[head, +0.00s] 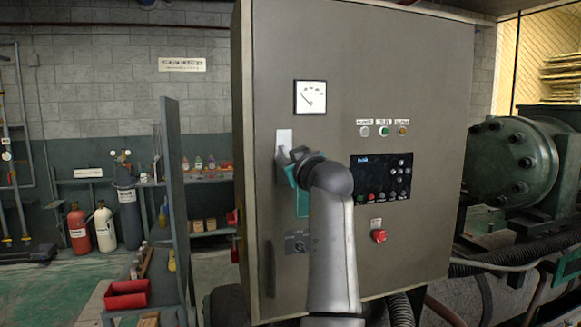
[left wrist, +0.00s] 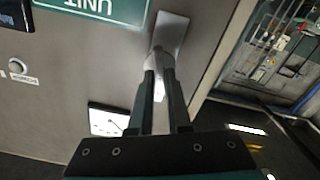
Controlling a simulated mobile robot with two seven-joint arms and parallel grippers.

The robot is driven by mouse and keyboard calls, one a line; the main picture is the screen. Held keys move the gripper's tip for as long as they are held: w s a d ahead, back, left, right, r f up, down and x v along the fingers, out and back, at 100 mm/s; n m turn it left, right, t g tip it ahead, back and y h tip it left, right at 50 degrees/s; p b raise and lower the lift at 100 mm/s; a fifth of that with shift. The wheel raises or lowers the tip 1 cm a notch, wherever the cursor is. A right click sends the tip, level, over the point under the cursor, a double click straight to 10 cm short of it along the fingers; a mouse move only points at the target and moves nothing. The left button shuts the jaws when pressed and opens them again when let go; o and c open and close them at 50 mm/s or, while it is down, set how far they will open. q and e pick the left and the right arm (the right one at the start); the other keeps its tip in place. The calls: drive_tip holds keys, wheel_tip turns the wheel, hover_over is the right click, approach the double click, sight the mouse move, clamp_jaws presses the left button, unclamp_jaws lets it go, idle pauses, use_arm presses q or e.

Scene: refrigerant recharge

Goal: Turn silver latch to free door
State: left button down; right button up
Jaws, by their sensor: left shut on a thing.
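The grey cabinet door (head: 345,50) fills the middle of the head view and looks closed. The silver latch (head: 284,137) is near its left edge, below the gauge; its upper plate shows and its lower part is hidden by my gripper. In the left wrist view the latch plate (left wrist: 173,28) lies against the door, with its handle running down between my fingers. My left gripper (head: 285,163) is at the latch; in the left wrist view its two dark fingers (left wrist: 159,75) are shut on the latch handle, one on each side. My right gripper is not in view.
A gauge (head: 310,97), a control panel (head: 381,179) and a red knob (head: 378,236) are on the cabinet front. A green upright panel (head: 173,190) and a red bin (head: 127,294) stand to the left. Dark green machinery (head: 507,160) is to the right.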

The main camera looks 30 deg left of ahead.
use_arm(q)
drive_tip(key=shift+f+n, duration=0.15)
drive_tip(key=shift+n, duration=0.15)
drive_tip(key=shift+n+b, duration=1.45)
drive_tip(key=shift+n, duration=0.75)
drive_tip(key=shift+n+b, duration=0.8)
drive_tip(key=shift+n, duration=1.4)
